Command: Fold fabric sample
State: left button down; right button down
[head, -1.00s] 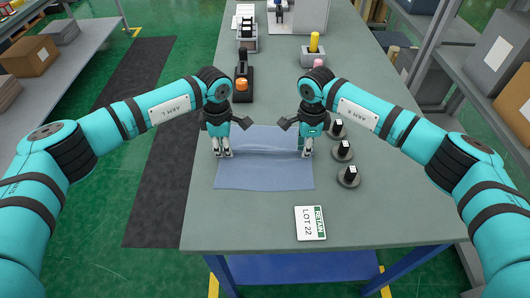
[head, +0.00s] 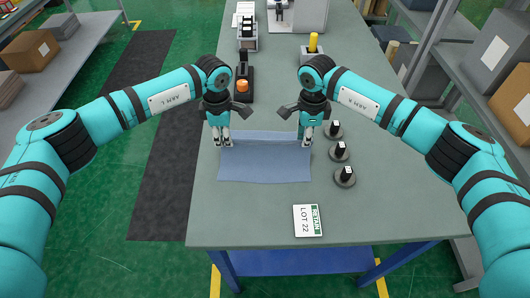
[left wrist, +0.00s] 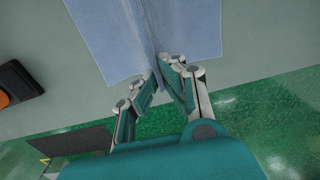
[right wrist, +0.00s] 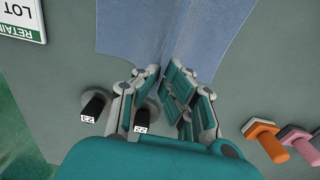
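The blue fabric sample (head: 265,168) lies on the grey-green table, with a raised ridge running across it from left to right. My left gripper (head: 224,144) is at the left end of the ridge. In the left wrist view its fingers (left wrist: 161,66) close on the crease of the fabric (left wrist: 120,30). My right gripper (head: 307,144) is at the right end of the ridge. In the right wrist view its fingers (right wrist: 158,74) have the fabric fold (right wrist: 160,30) between them. The fingertips partly hide the pinched cloth.
Several dark round weights, one of them here (head: 345,177), stand right of the fabric. A "RETAIN LOT 22" card (head: 307,221) lies in front. An orange-topped stamp (head: 242,86) and a yellow cylinder (head: 313,42) are further back. The table's left front is clear.

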notch_tip(320, 180, up, 12)
jog(key=p, duration=1.1)
jog(key=shift+r+p, duration=0.2)
jog(key=shift+p, duration=0.15)
jog(key=shift+f+b, duration=0.2)
jog(key=shift+b, duration=0.2)
